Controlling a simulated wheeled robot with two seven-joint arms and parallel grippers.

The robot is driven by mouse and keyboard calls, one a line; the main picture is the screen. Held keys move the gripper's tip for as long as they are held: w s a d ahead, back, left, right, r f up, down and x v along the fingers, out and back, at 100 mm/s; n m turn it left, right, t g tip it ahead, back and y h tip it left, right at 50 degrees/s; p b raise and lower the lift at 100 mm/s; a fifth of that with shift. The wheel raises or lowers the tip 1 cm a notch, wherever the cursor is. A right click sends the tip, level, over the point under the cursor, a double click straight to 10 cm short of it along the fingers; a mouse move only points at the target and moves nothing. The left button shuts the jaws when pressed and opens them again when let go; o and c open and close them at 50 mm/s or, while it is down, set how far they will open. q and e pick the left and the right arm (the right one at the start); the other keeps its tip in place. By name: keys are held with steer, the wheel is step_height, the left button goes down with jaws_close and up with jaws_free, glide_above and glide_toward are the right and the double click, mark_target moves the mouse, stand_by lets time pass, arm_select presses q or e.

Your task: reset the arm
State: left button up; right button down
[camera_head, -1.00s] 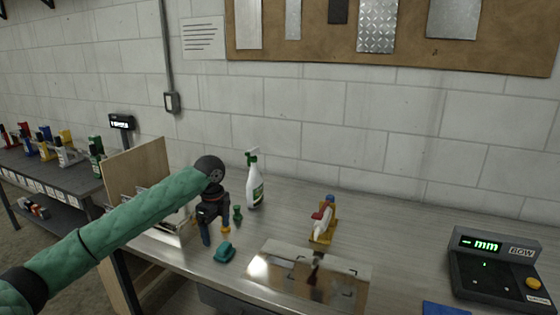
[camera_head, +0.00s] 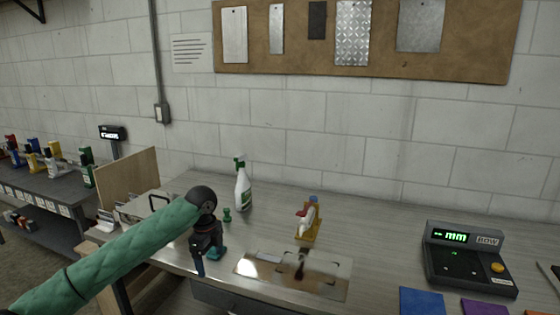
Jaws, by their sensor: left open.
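My left arm, in a green padded sleeve, comes in from the left in the head view. Its dark left gripper (camera_head: 206,260) points down over the left part of the metal workbench (camera_head: 380,235), with its fingers apart. I see nothing held between them. A small teal object (camera_head: 217,253) shows just behind the fingers and is partly hidden by them. I cannot tell whether they touch. My right gripper is not in view.
Behind the gripper stand a spray bottle (camera_head: 243,188) and a small green piece (camera_head: 227,215). A yellow-based tool (camera_head: 307,222) stands beyond a flat metal plate (camera_head: 325,268). A digital readout (camera_head: 468,262) and blue sheet (camera_head: 422,301) are at right.

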arm_select(q)
steer(key=s+d+f+n+t+h, duration=0.1)
steer(key=s+d+f+n, duration=0.2)
steer(key=s+d+f, duration=0.5)
steer(key=s+d+f+n+t+h, duration=0.15)
steer(key=s+d+f+n, duration=0.25)
steer(key=s+f, duration=0.65)
steer(key=s+a+f+n+y, duration=0.1)
steer(key=s+a+n, duration=0.3)
steer(key=s, duration=0.5)
steer(key=s+a+f+n+y, duration=0.1)
steer(key=s+a+f+n, duration=0.1)
steer(key=s+a+n, duration=0.5)
steer(key=s+a+f+n+y, duration=0.1)
steer(key=s+a+n, duration=0.1)
steer(key=s, duration=0.9)
steer(key=s+d+f, duration=0.2)
steer(key=f, duration=1.7)
steer(key=s+d+f+g, duration=0.1)
steer(key=s+f, duration=0.1)
steer(key=f, duration=1.8)
steer(key=shift+s+d+f+h, duration=0.3)
steer(key=shift+s+d+h, duration=0.1)
steer(key=shift+h, duration=0.05)
